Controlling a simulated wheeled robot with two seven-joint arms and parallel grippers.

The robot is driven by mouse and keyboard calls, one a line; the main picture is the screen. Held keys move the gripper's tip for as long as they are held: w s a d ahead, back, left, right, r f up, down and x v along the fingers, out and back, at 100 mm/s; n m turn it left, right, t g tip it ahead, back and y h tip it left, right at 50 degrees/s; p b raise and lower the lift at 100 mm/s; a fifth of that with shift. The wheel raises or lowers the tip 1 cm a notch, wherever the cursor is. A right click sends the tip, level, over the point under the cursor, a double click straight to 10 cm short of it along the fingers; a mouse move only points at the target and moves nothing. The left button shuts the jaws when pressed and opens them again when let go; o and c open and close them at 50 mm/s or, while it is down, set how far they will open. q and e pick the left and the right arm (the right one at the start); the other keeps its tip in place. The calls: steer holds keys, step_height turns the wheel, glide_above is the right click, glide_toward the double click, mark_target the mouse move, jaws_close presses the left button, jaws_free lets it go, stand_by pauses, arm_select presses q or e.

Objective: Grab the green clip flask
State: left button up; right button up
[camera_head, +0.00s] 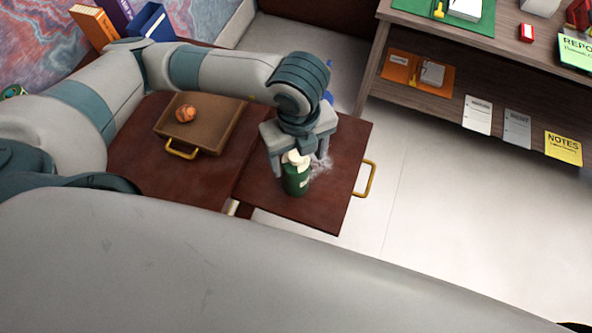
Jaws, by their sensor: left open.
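The green clip flask (296,181), a dark green bottle with a cream top, stands upright on the right part of the dark red desk (331,207). My left gripper (297,152) is open and comes down over the flask's top from above and behind. Its fingers hide part of the flask's upper end, and I cannot tell whether they touch it. My right gripper is out of view.
A brown case (223,125) with a gold handle lies left on the desk, with a round orange-brown object (185,113) on it. A whitish clear item (321,165) sits right beside the flask. A gold handle (365,179) juts from the right edge. Shelves (480,77) stand at right.

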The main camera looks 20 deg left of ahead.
arm_select(q)
steer(key=shift+s+a+f+p, duration=0.1)
steer(key=shift+f+p, duration=0.4)
steer(key=shift+f, duration=0.05)
step_height(320, 180, down, 3)
steer(key=shift+a+f+p, duration=0.1)
steer(key=shift+p, duration=0.5)
steer(key=shift+f, duration=0.45)
steer(key=c, duration=1.2)
